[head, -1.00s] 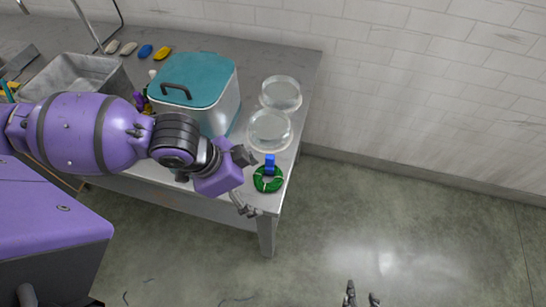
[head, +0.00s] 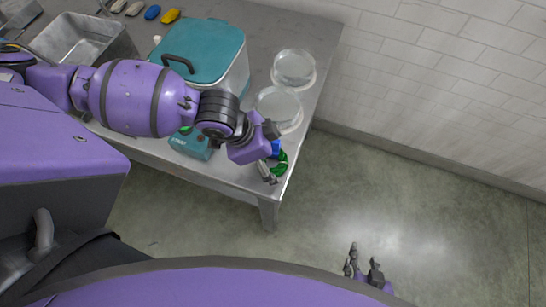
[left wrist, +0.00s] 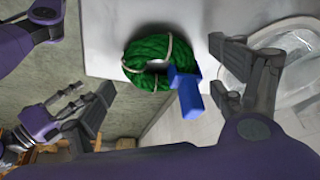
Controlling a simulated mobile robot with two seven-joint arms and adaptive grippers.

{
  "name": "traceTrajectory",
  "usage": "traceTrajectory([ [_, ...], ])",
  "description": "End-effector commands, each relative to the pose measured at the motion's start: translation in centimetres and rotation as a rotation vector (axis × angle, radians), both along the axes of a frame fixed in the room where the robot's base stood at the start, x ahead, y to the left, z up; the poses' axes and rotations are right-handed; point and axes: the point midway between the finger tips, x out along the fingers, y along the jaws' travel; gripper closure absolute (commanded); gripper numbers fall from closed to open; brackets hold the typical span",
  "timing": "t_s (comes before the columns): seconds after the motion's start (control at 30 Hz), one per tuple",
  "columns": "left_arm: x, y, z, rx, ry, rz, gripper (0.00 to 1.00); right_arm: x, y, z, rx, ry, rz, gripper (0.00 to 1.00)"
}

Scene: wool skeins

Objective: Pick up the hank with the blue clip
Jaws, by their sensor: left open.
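The hank is a ring of green wool (head: 283,163) with pale ties and a blue clip (head: 276,149), lying at the near right corner of the metal table. In the left wrist view the hank (left wrist: 147,59) and its blue clip (left wrist: 188,94) lie between the spread fingers. My left gripper (head: 269,154) is open at the hank's left side and partly covers it in the head view; it also shows in the left wrist view (left wrist: 162,70). I cannot tell whether it touches. My right gripper (head: 364,267) is open and empty over the floor.
A teal-lidded box (head: 207,50) stands behind my left arm. Two clear round dishes (head: 293,68) (head: 279,107) stand behind the hank. A grey metal tray (head: 80,37) is at the left, and a small teal object (head: 191,145) lies under my arm. Open floor lies right of the table.

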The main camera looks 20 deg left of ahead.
Motion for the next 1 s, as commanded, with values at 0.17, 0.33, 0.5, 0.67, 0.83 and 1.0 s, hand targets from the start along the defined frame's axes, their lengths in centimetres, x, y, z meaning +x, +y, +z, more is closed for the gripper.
traceTrajectory([
  [0.17,0.0,0.0,-0.1,0.0,0.0,0.0,0.13,1.2,0.1,0.7,0.0,-0.024,0.004,0.6],
  [0.33,0.0,0.0,-0.1,0.0,0.0,0.0,0.26,1.1,0.1,0.6,0.0,-0.022,0.004,0.6],
  [0.5,0.0,0.0,-0.1,0.0,0.0,0.0,0.49,0.7,0.1,0.4,0.001,-0.015,0.002,0.6],
  [0.67,0.0,-0.1,-0.1,0.0,0.0,0.0,0.54,0.5,0.2,0.2,0.003,-0.01,-0.001,0.6],
  [0.83,0.0,0.0,0.0,0.0,0.0,0.0,0.54,0.5,0.3,0.2,0.006,-0.009,-0.005,0.6],
  [1.0,0.1,0.0,1.0,-0.001,-0.002,0.0,0.54,0.6,0.4,0.4,0.008,-0.012,-0.005,0.6],
])
